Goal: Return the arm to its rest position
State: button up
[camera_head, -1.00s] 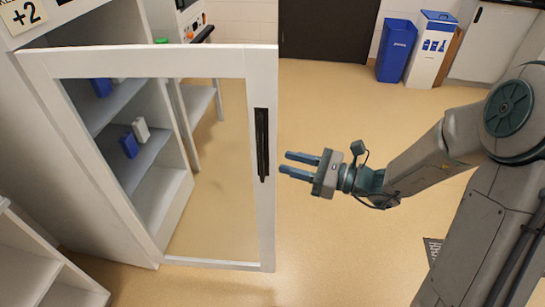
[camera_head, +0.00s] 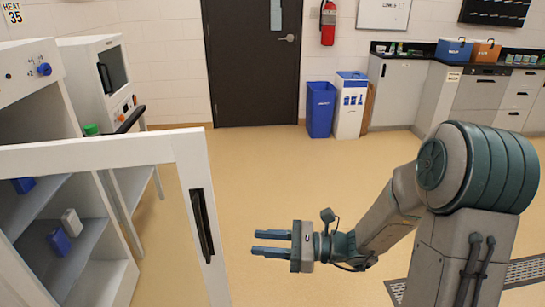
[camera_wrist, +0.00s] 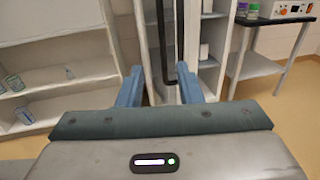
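My gripper (camera_head: 272,243) is stretched out to the left over open floor in the head view. Its two blue fingers are spread apart with nothing between them. In the wrist view my gripper (camera_wrist: 160,88) shows the same open fingers, with the cabinet door beyond them. The white-framed cabinet door (camera_head: 90,153) stands open at the left, with its black handle (camera_head: 202,225) facing my gripper. A clear gap shows between the fingertips and the handle in the head view. The wrist view shows the handle (camera_wrist: 181,45) beyond the right finger.
Blue (camera_head: 59,241) and white (camera_head: 72,222) bottles stand on the cabinet shelves. A blue bin (camera_head: 320,108) and a white bin (camera_head: 349,104) stand by the back wall, near a dark door (camera_head: 253,70). Counters (camera_head: 398,92) line the back right. The middle floor is clear.

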jog(key=s+d+r+n+g+h+p, duration=0.2)
jog(key=s+d+n+g+h+p, duration=0.2)
jog(key=s+n+h, duration=0.6)
jog(key=s+d+r+n+t+h+p, duration=0.1)
jog(key=d+r+n+t+h, duration=0.1)
jog(key=d+r+n+h, duration=0.2)
jog(key=s+d+r+n+t+h+p, duration=0.1)
jog(key=d+r+n+t+h+p, duration=0.1)
jog(key=d, duration=0.7)
jog(key=r+n+t+h, duration=0.1)
jog(key=n+h, duration=0.1)
jog(key=shift+d+r+n+t, duration=0.25)
jog(key=shift+r+n+t, duration=0.05)
jog(key=shift+r, duration=0.05)
jog(key=shift+a, duration=0.15)
